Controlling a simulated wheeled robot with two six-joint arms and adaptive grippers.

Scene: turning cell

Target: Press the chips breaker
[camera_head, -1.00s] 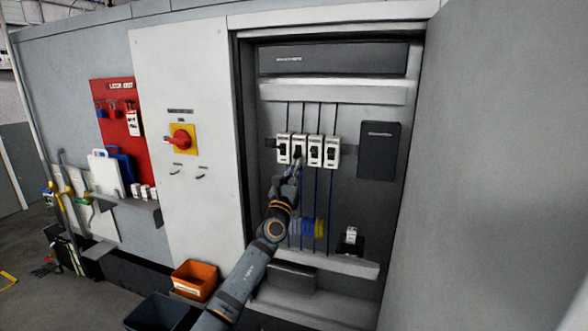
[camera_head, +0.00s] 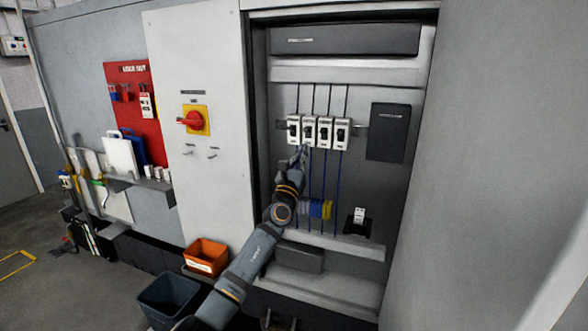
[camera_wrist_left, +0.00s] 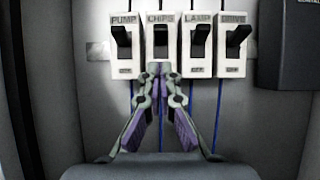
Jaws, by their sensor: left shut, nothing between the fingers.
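The chips breaker (camera_wrist_left: 160,40) is white with a black lever, second from the left in a row of several labelled breakers. Its lever is at the upper part of its face, as on its neighbours. It also shows in the head view (camera_head: 309,132). My left gripper (camera_wrist_left: 160,70) is shut and empty. Its fingertips are in front of the lower part of the chips breaker and hide its lower label; I cannot tell whether they touch it. In the head view my left gripper (camera_head: 301,152) is just under the row. My right gripper is not in view.
The pump breaker (camera_wrist_left: 122,40) is left of the chips breaker; the lamp breaker (camera_wrist_left: 200,40) and drive breaker (camera_wrist_left: 236,42) are right. Blue cables run below. A dark box (camera_head: 388,132) is at the right.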

